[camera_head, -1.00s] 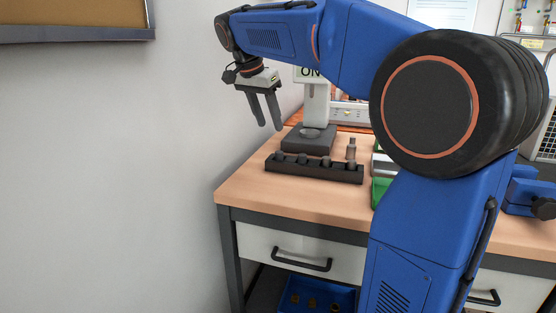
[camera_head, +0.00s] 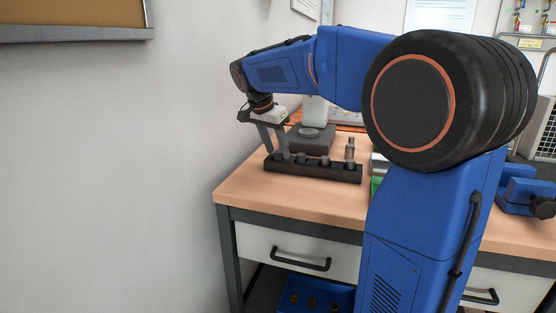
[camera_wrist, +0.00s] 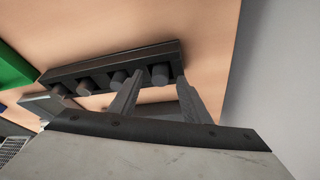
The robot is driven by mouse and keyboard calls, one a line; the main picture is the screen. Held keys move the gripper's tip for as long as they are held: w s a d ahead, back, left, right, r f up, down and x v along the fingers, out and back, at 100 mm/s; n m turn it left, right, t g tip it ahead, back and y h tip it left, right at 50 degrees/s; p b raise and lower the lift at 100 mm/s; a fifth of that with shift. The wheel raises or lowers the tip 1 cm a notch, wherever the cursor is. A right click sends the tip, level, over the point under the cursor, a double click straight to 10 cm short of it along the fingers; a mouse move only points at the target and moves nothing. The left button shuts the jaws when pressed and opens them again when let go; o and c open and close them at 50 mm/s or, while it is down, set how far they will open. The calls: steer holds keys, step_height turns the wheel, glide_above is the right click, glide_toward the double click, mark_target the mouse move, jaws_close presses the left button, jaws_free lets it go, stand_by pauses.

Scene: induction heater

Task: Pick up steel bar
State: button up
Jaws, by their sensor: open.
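A black rack (camera_head: 312,172) on the wooden table holds several short dark grey cylinders in a row, likely the steel bars. In the wrist view the rack (camera_wrist: 108,65) runs across the upper left. My gripper (camera_head: 276,149) is open, fingers pointing down at the rack's left end in the head view. In the head view the fingers largely hide that bar.
A dark machine base (camera_head: 311,141) stands right behind the rack. A small upright metallic piece (camera_head: 350,147) stands at the rack's right end. A green tray (camera_wrist: 12,68) lies beside the rack. A blue bin (camera_head: 314,294) sits below. The table front (camera_head: 290,202) is clear.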

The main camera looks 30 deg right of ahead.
jaws_close()
